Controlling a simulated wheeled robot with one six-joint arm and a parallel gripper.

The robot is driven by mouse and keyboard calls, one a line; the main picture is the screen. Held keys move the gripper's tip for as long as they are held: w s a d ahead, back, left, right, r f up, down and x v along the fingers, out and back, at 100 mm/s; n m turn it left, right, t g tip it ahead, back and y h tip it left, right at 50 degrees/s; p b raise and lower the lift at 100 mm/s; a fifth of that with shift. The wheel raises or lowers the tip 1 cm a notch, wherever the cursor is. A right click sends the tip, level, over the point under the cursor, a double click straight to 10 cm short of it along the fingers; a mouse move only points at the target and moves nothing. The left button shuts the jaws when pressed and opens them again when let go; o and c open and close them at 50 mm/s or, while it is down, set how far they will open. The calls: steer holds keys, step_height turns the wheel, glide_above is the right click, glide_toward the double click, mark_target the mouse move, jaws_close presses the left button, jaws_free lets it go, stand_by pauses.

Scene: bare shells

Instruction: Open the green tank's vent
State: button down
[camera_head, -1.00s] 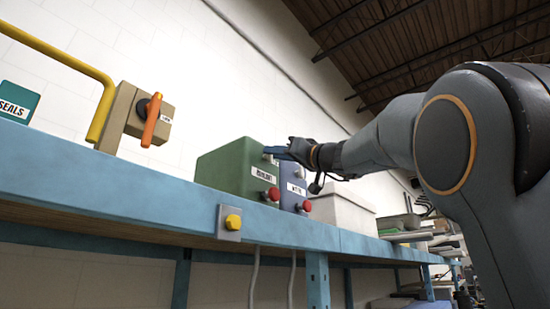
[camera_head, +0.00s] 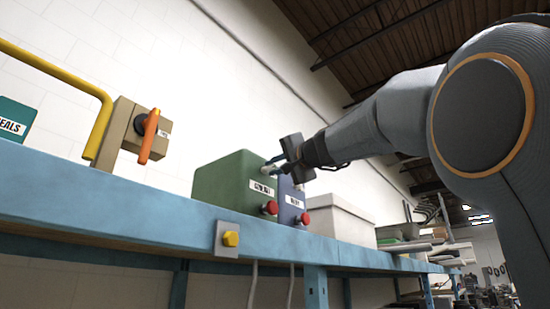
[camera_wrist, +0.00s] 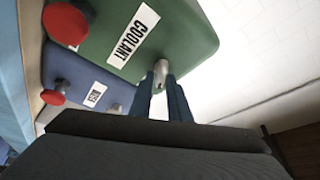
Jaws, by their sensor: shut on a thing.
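The green tank (camera_head: 232,180) stands on the blue bench, labelled COOLANT, with a red knob (camera_head: 270,208) low on its front. In the wrist view the green tank (camera_wrist: 190,32) shows its label and red knob (camera_wrist: 66,24). A pale grey vent piece (camera_wrist: 160,73) sticks out near the tank's top edge. My gripper (camera_wrist: 160,88) is shut on this vent piece, a blue finger on each side; the fingers hide part of it. In the head view my gripper (camera_head: 271,164) reaches the tank's upper front from the right.
A blue tank (camera_head: 288,200) with its own label and red knob (camera_head: 303,218) stands close beside the green one. A pale box (camera_head: 342,220) is right of it. A yellow button (camera_head: 231,239) is on the bench edge; an orange-handled switch (camera_head: 149,135) and yellow rail (camera_head: 60,72) are left.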

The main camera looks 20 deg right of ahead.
steer(key=m+g+h+p, duration=0.1)
steer(key=m+p, duration=0.1)
steer(key=m, duration=0.1)
steer(key=shift+f+m+g+p, duration=0.15)
steer(key=shift+m+g, duration=0.15)
steer(key=shift+m, duration=0.55)
steer(key=shift+m+g+p, duration=0.15)
steer(key=shift+m+g, duration=0.15)
steer(key=shift+m, duration=0.55)
steer(key=c, duration=1.8)
jaws_free()
steer(key=shift+h, duration=0.3)
steer(key=b+v, duration=0.4)
steer(key=v, duration=0.3)
steer(key=shift+s, duration=0.4)
